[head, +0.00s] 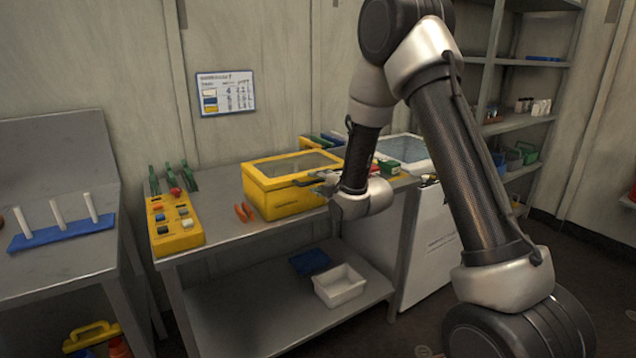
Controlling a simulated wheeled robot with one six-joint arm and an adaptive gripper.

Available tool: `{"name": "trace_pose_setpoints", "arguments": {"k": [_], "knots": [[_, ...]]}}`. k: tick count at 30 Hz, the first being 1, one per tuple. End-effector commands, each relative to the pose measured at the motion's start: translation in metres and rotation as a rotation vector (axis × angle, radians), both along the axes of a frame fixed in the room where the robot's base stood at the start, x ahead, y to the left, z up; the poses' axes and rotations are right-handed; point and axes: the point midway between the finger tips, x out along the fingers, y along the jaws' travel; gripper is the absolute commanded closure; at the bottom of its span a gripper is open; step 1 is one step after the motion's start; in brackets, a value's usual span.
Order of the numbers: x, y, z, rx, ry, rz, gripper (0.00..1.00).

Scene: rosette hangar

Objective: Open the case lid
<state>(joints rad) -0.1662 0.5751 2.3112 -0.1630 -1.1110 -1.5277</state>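The case looks to be the yellow box (285,201) on the metal workbench. Its yellow lid with a grey window (292,164) lies down on the box. My arm reaches in from the right, and my gripper (312,180) is at the right part of the case's front, close to the lid's front edge. The dark fingers point left. They look small here, and I cannot tell whether they touch the lid or how far apart they are.
A yellow button panel (175,225) and orange-handled tool (244,212) are left of the case. A clear-topped bin (405,150) stands at the right. A white tray (339,286) is on the lower shelf. A blue peg rack (62,233) is on the left table.

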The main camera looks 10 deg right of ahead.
Motion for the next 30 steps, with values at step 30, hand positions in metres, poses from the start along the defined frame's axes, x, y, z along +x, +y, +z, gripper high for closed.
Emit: {"name": "trace_pose_setpoints", "arguments": {"k": [30], "knots": [[0.0118, 0.0038, 0.0050, -0.006, 0.021, 0.001, 1.00]]}}
